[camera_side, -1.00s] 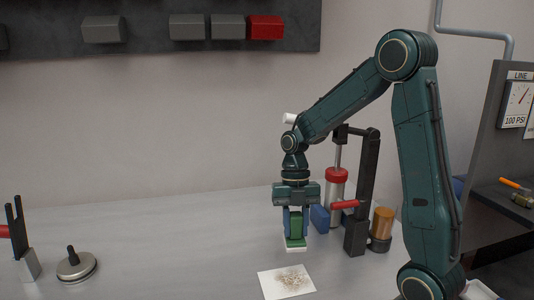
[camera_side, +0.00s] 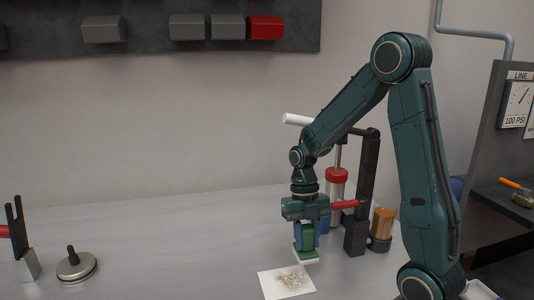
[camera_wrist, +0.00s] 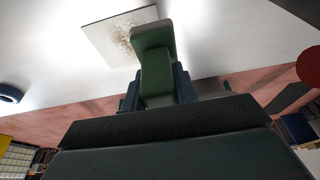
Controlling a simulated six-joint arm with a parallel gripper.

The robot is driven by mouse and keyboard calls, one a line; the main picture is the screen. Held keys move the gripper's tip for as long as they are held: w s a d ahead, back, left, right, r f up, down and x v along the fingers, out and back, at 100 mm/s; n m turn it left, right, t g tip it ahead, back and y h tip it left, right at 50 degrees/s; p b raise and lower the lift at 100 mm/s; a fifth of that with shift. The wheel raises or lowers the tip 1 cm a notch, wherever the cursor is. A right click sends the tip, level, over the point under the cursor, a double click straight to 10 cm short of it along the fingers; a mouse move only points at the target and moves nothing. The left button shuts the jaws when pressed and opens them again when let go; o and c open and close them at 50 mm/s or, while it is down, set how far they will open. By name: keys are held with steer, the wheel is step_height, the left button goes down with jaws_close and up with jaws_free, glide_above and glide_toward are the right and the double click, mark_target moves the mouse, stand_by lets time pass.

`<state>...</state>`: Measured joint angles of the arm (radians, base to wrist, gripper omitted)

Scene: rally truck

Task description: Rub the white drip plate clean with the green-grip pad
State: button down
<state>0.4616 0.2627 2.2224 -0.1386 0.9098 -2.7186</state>
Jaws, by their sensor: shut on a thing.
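The white drip plate (camera_side: 287,281) lies flat on the grey bench near the front, with a brown speckled smudge on its middle and right part. It also shows in the wrist view (camera_wrist: 98,38). My gripper (camera_side: 306,236) is shut on the green grip of the pad (camera_side: 308,237), which also shows in the wrist view (camera_wrist: 155,70). The pad's pale underside faces down, just above and behind the plate's far right edge. The pad looks slightly tilted. I cannot tell whether it touches the plate.
A black stand with a red handle (camera_side: 348,204) and a red-topped cylinder (camera_side: 337,178) stand close behind my gripper. An amber jar (camera_side: 382,223) is to the right. A round metal lid with a knob (camera_side: 76,264) sits at the left. The middle bench is clear.

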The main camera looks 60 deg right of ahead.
mark_target(309, 255)
steer(key=shift+f, duration=2)
steer(key=shift+w+a+f, duration=0.1)
steer(key=shift+w+f, duration=0.05)
steer(key=shift+f, duration=0.75)
steer(key=shift+w+a+r, duration=0.1)
steer(key=shift+w+a, duration=0.75)
steer(key=shift+a, duration=0.05)
steer(key=shift+w+a, duration=1.85)
steer(key=shift+s+d, duration=2.65)
steer(key=shift+d, duration=0.05)
steer(key=shift+s+d, duration=0.15)
steer(key=shift+s, duration=0.15)
steer(key=shift+s+a, duration=0.8)
steer(key=shift+a, duration=0.15)
steer(key=shift+w+a, duration=2.85)
steer(key=shift+s+d, duration=2.8)
steer(key=shift+d, duration=0.1)
steer(key=shift+r, duration=4)
